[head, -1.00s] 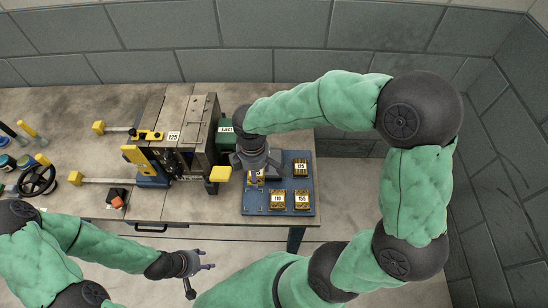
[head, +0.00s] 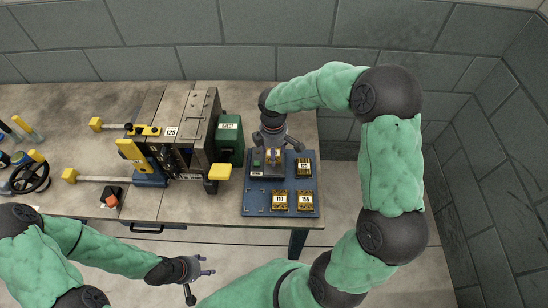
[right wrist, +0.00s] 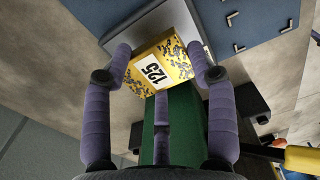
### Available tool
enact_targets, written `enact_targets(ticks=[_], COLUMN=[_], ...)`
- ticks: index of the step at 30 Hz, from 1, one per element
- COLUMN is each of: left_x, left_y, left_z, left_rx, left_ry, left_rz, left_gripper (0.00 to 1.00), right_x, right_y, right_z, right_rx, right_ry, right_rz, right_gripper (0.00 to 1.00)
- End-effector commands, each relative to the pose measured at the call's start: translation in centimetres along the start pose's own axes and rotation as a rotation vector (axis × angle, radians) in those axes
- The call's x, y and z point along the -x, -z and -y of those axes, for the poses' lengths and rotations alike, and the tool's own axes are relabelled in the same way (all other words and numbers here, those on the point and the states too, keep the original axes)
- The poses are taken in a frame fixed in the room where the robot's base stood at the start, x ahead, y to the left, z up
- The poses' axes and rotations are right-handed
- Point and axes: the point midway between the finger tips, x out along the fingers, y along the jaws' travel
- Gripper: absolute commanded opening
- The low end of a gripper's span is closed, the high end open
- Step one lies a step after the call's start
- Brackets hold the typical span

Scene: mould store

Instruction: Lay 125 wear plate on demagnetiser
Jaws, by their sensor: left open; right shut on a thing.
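My right gripper (head: 272,149) is shut on a yellow wear plate (head: 273,157) with dark marks. In the right wrist view (right wrist: 160,60) the plate's white label (right wrist: 155,71) reads 125. The plate is over a grey block, apparently the demagnetiser (head: 268,170), at the left of the blue board; its grey edge also shows behind the plate in the right wrist view (right wrist: 203,32). I cannot tell whether plate and block touch. My left gripper (head: 205,268) is open and empty in front of the bench, away from the plate.
Three yellow plates lie on the blue board (head: 249,203): one marked 110 (head: 279,200), one 155 (head: 305,200), and one seemingly 125 (head: 304,167). A green box (head: 230,138) and a clamp with a yellow handle (head: 219,172) stand close left.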

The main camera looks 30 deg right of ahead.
Motion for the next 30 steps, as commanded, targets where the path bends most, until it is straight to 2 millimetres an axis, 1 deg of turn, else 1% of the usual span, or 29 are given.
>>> enact_targets(ticks=[2,6,9,17,23,24,26,27,30], left_x=[-0.4,-1.7,-2.2,-2.0,-2.2,-2.2,-2.2,-2.2,-2.2], left_y=[0.0,0.1,0.1,0.1,0.1,0.1,0.1,0.1,0.1], left_z=[0.1,0.6,0.8,0.7,0.8,0.8,0.8,0.8,0.8], left_rx=[0.0,0.0,0.0,0.0,0.0,0.0,0.0,0.0,0.0], left_ry=[0.0,0.0,0.0,0.0,0.0,0.0,0.0,0.0,0.0], left_rz=[0.0,0.0,0.0,0.0,0.0,0.0,0.0,0.0,0.0], left_gripper=[0.51,0.51,0.51,0.51,0.51,0.51,0.51,0.51,0.51], right_x=[-0.8,-2.9,-3.7,-3.6,-4.1,-4.2,-4.1,-4.1,-4.1], right_y=[-0.2,-0.2,-0.2,-0.2,-0.2,-0.2,-0.2,-0.2,-0.2], right_z=[-0.6,-0.5,-0.6,-0.6,-0.6,-0.5,-0.5,-0.5,-0.5], right_rx=[-0.002,0.0,-0.001,-0.001,-0.001,-0.001,-0.001,-0.001,-0.001], right_ry=[0.0,0.0,-0.001,-0.002,-0.001,0.001,0.0,0.001,0.001], right_rz=[0.0,0.0,0.0,-0.001,-0.001,0.0,0.0,0.0,0.0], right_gripper=[0.03,0.03,0.03,0.03,0.03,0.6,0.77,0.81,0.81])
